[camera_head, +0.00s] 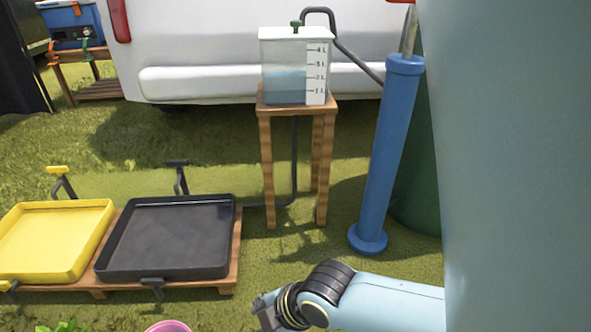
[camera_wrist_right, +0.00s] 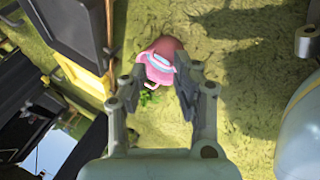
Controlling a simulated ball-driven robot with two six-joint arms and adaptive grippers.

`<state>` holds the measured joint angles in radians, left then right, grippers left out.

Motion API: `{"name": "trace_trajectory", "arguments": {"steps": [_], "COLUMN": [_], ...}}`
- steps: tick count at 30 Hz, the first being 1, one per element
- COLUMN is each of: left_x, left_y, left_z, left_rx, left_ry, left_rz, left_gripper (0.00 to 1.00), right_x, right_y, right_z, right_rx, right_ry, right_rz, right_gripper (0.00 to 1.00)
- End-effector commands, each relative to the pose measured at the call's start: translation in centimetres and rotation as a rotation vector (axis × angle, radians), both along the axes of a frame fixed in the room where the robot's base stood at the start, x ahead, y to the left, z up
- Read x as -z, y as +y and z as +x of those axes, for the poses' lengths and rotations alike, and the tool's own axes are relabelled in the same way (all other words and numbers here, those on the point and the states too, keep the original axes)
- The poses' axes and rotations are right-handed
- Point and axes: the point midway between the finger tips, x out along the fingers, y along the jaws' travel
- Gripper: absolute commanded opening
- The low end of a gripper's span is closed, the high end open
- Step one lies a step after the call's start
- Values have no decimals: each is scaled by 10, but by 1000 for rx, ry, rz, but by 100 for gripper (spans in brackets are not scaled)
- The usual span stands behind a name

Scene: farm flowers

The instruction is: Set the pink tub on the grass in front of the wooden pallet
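The pink tub (camera_head: 168,326) shows only as a rim at the bottom edge of the head view, in front of the wooden pallet (camera_head: 236,250). In the right wrist view the pink tub (camera_wrist_right: 158,48) lies beyond my fingertips, with a pale band and a small handle on it. My right gripper (camera_wrist_right: 155,78) has its two fingers spread apart with nothing between them that I can make out as held. In the head view my right wrist (camera_head: 290,308) is to the right of the tub. My left gripper is not in view.
A yellow tray (camera_head: 50,240) and a black tray (camera_head: 165,238) sit on the pallet. A water tank (camera_head: 290,85) stands on a wooden stand (camera_head: 265,140), beside a blue pump (camera_head: 390,150). Green leaves (camera_head: 65,327) show at the bottom left.

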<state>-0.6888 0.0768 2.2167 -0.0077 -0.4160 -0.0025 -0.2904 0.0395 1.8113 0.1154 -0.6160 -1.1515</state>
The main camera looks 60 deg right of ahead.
Motion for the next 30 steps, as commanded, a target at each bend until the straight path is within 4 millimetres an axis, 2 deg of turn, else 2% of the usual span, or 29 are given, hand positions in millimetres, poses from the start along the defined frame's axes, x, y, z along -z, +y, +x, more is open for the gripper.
{"name": "trace_trajectory", "arguments": {"steps": [1,6,9,12,16,30], "left_x": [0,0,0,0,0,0], "left_y": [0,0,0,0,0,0], "left_z": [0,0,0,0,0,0], "left_rx": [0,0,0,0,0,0], "left_ry": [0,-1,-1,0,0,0], "left_rz": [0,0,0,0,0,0], "left_gripper": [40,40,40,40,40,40], "right_x": [-17,-74,-100,-116,-123,-122], "right_y": [-3,-10,-10,-10,-10,-10], "right_z": [-17,-48,-58,-63,-64,-64], "right_rx": [132,538,691,778,820,820], "right_ry": [-21,-104,-133,-150,-156,-155], "right_rz": [71,344,471,552,591,591], "right_gripper": [29,29,29,29,29,29]}}
